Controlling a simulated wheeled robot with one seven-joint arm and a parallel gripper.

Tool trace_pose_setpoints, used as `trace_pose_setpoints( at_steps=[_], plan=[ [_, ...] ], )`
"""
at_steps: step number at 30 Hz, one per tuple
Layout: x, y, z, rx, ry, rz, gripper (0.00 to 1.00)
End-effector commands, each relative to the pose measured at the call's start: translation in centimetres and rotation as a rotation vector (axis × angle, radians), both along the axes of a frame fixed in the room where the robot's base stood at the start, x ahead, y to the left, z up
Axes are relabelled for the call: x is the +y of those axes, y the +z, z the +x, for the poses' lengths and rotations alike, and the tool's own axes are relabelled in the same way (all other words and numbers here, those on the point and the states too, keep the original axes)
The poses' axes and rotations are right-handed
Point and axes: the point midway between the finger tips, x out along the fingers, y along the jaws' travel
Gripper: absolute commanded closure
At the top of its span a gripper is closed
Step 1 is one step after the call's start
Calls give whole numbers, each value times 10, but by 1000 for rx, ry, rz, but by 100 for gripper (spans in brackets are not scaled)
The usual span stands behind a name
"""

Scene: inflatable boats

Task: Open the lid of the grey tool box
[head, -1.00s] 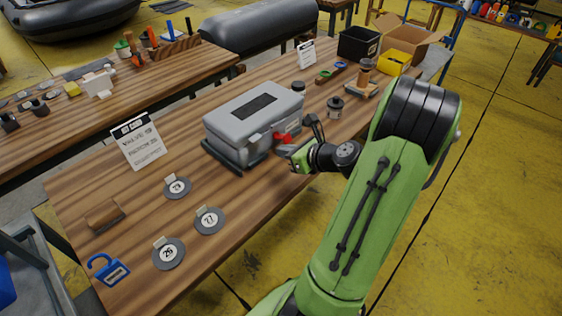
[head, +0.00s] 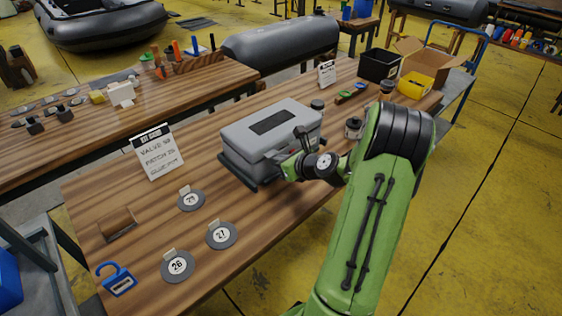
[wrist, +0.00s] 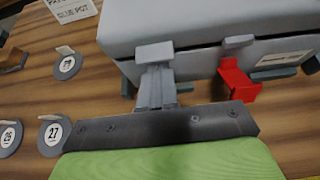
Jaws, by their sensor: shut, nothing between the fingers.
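The grey tool box (head: 238,150) stands on the wooden table in the head view, its lid (head: 298,116) down, with a dark panel on top. In the wrist view the lid (wrist: 200,20) overhangs the front wall (wrist: 200,65). A red latch (wrist: 237,82) sits on that wall under a small grey catch (wrist: 238,42), right of my fingers. My gripper (head: 283,160) is close to the box's front; its fingers (wrist: 155,68) are shut and empty, pointing at the wall below the lid. I cannot tell whether they touch it. My gripper hides the latch in the head view.
Numbered grey discs (head: 221,235), a blue padlock-shaped item (head: 117,279) and a sign (head: 158,150) are left of the box. A jar (head: 354,127) stands to its right. A black bin (head: 379,65) and a cardboard box (head: 428,62) are at the far end.

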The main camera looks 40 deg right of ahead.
Motion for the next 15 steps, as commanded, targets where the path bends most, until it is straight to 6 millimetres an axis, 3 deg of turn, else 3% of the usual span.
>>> trace_pose_setpoints(
  at_steps=[8,15],
  plan=[
    [0,2,0,0,0,-1,100],
    [0,17,1,0,1,0,100]
  ],
)
